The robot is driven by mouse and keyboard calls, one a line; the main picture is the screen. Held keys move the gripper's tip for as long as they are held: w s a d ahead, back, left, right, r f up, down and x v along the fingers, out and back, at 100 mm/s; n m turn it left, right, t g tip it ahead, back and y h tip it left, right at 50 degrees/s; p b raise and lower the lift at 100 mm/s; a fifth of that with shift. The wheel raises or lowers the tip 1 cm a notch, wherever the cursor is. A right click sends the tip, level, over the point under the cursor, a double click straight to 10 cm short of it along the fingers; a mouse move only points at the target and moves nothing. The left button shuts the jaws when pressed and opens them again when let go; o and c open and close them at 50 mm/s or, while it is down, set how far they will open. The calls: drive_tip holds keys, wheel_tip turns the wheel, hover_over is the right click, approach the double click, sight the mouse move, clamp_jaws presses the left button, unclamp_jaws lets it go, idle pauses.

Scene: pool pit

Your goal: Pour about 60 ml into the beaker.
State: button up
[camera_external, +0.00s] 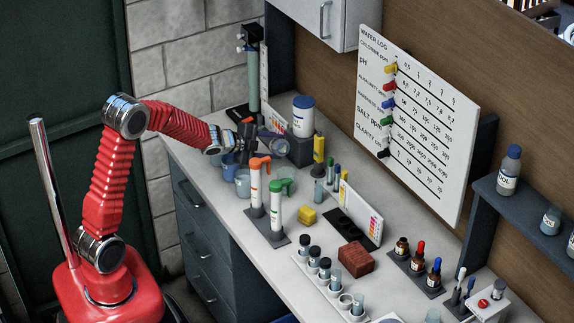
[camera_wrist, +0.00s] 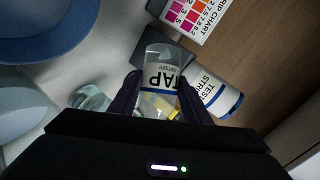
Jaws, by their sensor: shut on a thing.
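My gripper (camera_wrist: 157,92) is shut on a clear bottle (camera_wrist: 160,78) labelled "TAP sample"; its label reads upside down in the wrist view. Some yellow shows low between the fingers. In the external view my gripper (camera_external: 266,141) is over the far left of the counter, by the vessels. A pale see-through vessel (camera_external: 243,184), perhaps the beaker, stands on the counter just below and left of the gripper. A clear glass piece (camera_wrist: 90,98) shows left of the fingers in the wrist view; I cannot tell if it is the beaker. The liquid level is not readable.
A blue cup (camera_external: 229,166) stands close by. A white tub with a blue lid (camera_external: 303,116) is behind the gripper, and its "TEST STR" label (camera_wrist: 214,92) shows in the wrist view. Orange-topped (camera_external: 257,185) and green-topped (camera_external: 277,207) dispensers and a yellow bottle (camera_external: 319,147) stand near.

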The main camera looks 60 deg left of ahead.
drive_tip(key=shift+d+f+n, duration=0.1)
drive_tip(key=shift+f+n, duration=0.15)
drive_tip(key=shift+n, duration=0.05)
drive_tip(key=shift+s+d+r+n+g+h+b, duration=0.15)
drive_tip(key=shift+d+n+g+h+b, duration=0.15)
drive_tip(key=shift+n+g+h+b, duration=0.25)
drive_tip(key=shift+d+f+n+h+b, duration=0.1)
drive_tip(key=shift+f+n+h+b, duration=0.2)
drive_tip(key=shift+f+n+h, duration=0.25)
drive_tip(key=shift+f, duration=0.1)
drive_tip(key=shift+a+n+g+h, duration=0.25)
drive_tip(key=shift+a+n+h, duration=0.05)
drive_tip(key=shift+h, duration=0.3)
drive_tip(key=shift+a+f+n+h+b, duration=0.2)
drive_tip(key=shift+f+n+h+b, duration=0.3)
drive_tip(key=shift+f, duration=0.2)
drive_tip(key=shift+w+a+r+n+g+h+b, duration=0.2)
drive_tip(key=shift+w+r+n+g+h+b, duration=0.15)
drive_tip(key=shift+r+n+h, duration=0.2)
drive_tip(key=shift+a+n+h+b, duration=0.15)
drive_tip(key=shift+n+h+b, duration=0.25)
drive_tip(key=shift+n+h, duration=0.25)
